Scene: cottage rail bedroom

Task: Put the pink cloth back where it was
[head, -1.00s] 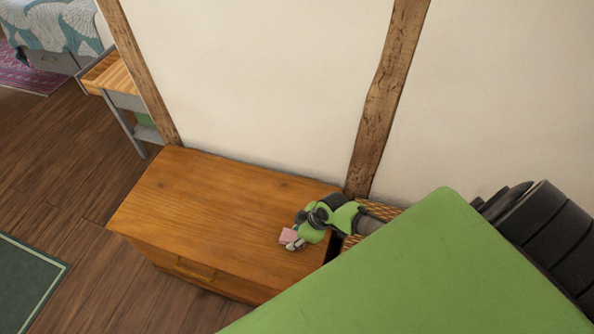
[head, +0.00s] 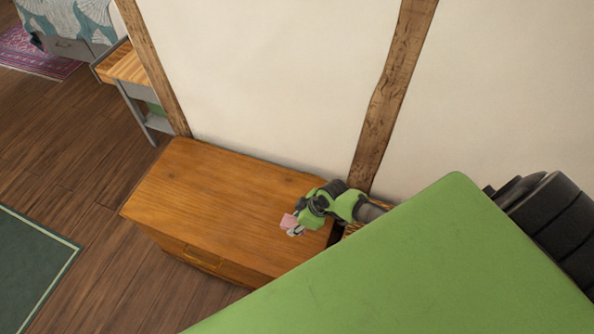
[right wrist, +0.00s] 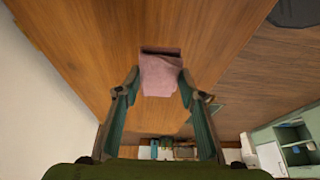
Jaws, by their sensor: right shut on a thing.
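The pink cloth (head: 288,222) is a small folded piece at the tips of my right gripper (head: 294,229). In the right wrist view the cloth (right wrist: 160,75) sits between the two fingertips of the gripper (right wrist: 159,80), which is shut on it. The gripper is over the right end of the wooden chest's top (head: 225,195). Whether the cloth touches the wood I cannot tell. My left gripper is not in view.
The rest of the chest top is bare. A wall with timber posts (head: 395,85) stands behind it. A wicker basket edge (head: 352,229) shows beside my right arm. A small side table (head: 128,68) stands at the upper left, and a green rug (head: 30,270) lies at the left.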

